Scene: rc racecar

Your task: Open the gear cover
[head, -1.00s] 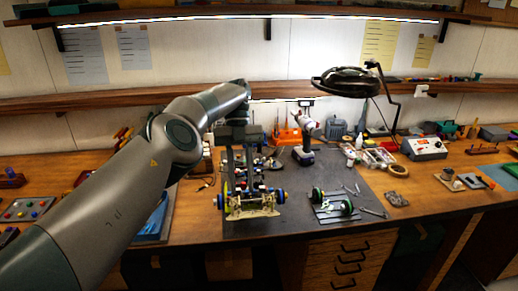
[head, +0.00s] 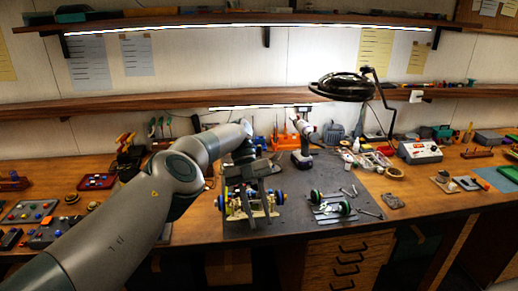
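The racecar (head: 240,211) stands on the dark mat, with blue wheels at its sides and a pale lower frame. My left gripper (head: 260,199) comes down over the car from behind and hides much of its middle. The fingers overlap the car's dark parts, so I cannot tell whether they are open or shut, or whether they touch it. I cannot make out the gear cover separately. My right gripper is not in view.
A wheel-and-axle assembly (head: 331,205) with green wheels lies right of the car. A drill (head: 303,150) stands behind it. A lamp (head: 345,87) overhangs the bench.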

